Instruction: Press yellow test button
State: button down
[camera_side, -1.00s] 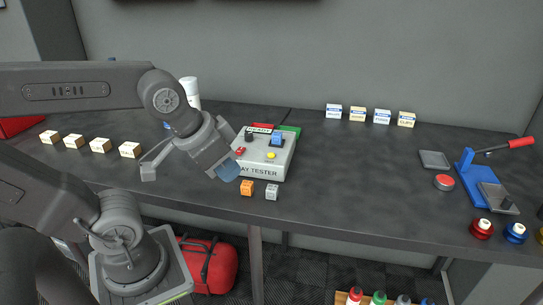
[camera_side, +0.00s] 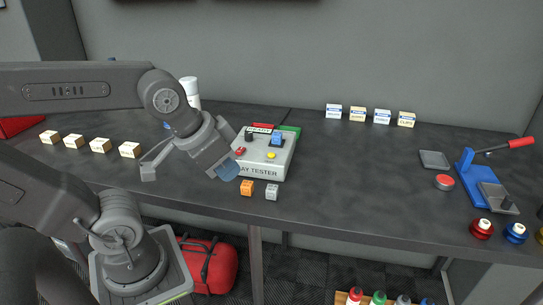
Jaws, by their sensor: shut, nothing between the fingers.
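The yellow test button (camera_side: 271,156) sits on the front right of the top of the relay tester (camera_side: 262,170), a light grey box on the dark bench. A blue relay (camera_side: 277,139) is on the tester's top behind the button, and a red button (camera_side: 240,151) is at its left. My gripper (camera_side: 228,171) is at the tester's front left corner, pointing down and right, left of the yellow button and apart from it. Its fingers are shut with nothing seen between them. The gripper hides part of the tester's left side and label.
Several small boxes (camera_side: 129,150) line the left, and more labelled boxes (camera_side: 357,114) stand at the back. A blue press (camera_side: 470,178) is at right.

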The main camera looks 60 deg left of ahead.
dwell(0.4)
jog(key=n+t+h, duration=0.2)
jog(key=n+h, duration=0.4)
jog(key=n, duration=1.3)
send_over(270, 155)
jog(key=shift+f, duration=0.35)
jog(key=shift+d+f, duration=0.1)
jog(key=shift+f, duration=4.35)
jog(key=shift+f, duration=0.4)
